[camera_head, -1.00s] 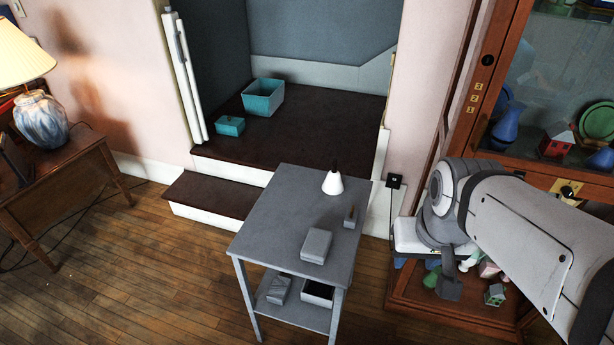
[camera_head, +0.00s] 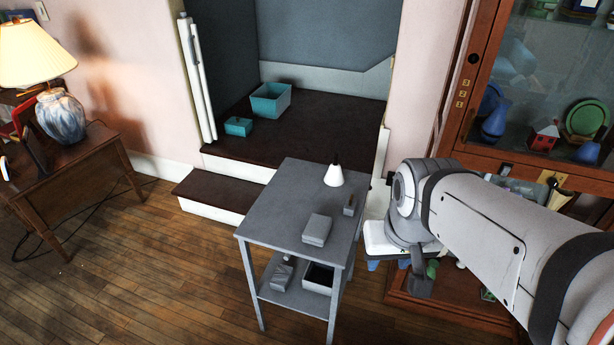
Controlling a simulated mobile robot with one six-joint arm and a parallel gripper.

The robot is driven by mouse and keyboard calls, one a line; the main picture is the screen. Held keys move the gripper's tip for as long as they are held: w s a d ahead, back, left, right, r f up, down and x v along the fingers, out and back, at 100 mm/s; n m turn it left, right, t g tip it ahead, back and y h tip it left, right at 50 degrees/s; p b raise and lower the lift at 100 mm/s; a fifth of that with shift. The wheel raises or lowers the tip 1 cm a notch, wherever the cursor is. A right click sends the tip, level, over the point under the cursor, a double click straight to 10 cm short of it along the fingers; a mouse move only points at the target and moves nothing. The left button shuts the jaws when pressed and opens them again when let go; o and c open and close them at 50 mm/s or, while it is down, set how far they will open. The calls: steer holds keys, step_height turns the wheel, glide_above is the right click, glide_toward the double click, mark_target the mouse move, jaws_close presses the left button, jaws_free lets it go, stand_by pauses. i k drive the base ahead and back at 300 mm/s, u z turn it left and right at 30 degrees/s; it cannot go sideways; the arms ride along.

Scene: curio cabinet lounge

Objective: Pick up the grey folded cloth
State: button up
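A small grey side table (camera_head: 285,215) stands in the middle of the view. A flat grey block-like thing (camera_head: 317,229), which may be the folded cloth, lies on its top near the right front. Another small grey bundle (camera_head: 282,276) lies on the lower shelf beside an open dark-lined box (camera_head: 318,278). I cannot tell for certain which of the two grey things is cloth. My arm reaches in from the right. My gripper (camera_head: 388,262) is at the arm's end, just right of the table, apart from both grey things. Its fingers are too unclear to read.
A white cone-shaped thing (camera_head: 334,176) and a small dark grey piece (camera_head: 349,205) also stand on the tabletop. A glass cabinet (camera_head: 455,140) is close on the right. A dark step (camera_head: 215,192) lies behind the table. The wood floor (camera_head: 150,285) at front left is clear.

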mark_target(316, 232)
steer(key=u, duration=0.3)
steer(key=i, duration=0.45)
steer(key=u, duration=1.2)
steer(key=k, duration=0.95)
steer(key=z, duration=0.4)
steer(key=i, duration=1.05)
steer(key=z, duration=0.05)
